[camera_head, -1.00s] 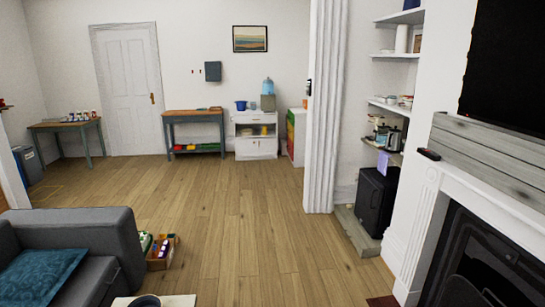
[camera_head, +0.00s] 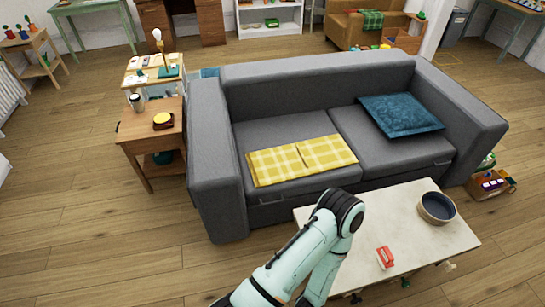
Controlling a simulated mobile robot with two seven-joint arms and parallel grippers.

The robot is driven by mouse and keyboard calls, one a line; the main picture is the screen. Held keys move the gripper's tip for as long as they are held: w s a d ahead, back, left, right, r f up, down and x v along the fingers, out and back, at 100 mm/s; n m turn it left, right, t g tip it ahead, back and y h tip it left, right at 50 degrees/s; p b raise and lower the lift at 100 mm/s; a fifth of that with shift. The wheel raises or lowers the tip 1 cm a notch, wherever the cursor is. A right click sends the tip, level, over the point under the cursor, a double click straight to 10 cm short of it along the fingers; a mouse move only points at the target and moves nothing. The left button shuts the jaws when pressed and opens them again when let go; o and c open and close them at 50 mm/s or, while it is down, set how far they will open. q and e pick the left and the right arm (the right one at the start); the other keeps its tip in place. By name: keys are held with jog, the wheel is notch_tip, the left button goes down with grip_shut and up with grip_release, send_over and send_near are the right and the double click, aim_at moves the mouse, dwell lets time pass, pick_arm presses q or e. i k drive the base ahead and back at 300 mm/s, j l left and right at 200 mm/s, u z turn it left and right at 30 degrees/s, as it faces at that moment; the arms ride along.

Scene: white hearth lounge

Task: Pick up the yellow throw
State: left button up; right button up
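The yellow throw (camera_head: 300,160) is a folded yellow-and-white checked cloth. It lies flat on the left seat cushion of the grey sofa (camera_head: 315,72), with its right end near the gap between the cushions. A pale green arm of mine with a dark joint reaches in from the bottom, in front of the sofa and over the left part of the low table. No gripper fingers show, so neither gripper can be seen. Nothing covers the throw.
A low pale table (camera_head: 430,249) stands before the sofa, bearing a dark bowl (camera_head: 437,207) and a small red item (camera_head: 385,257). A blue cushion (camera_head: 399,115) lies on the right seat. A wooden side table (camera_head: 135,137) stands left of the sofa. Open floor lies at front left.

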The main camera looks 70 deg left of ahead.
aim_at(299, 159)
jog(key=u, duration=2.15)
jog(key=i+j+u, duration=0.2)
jog(key=i+u, duration=0.25)
jog(key=i, duration=0.25)
jog(key=i+u, duration=0.4)
jog(key=i, duration=0.3)
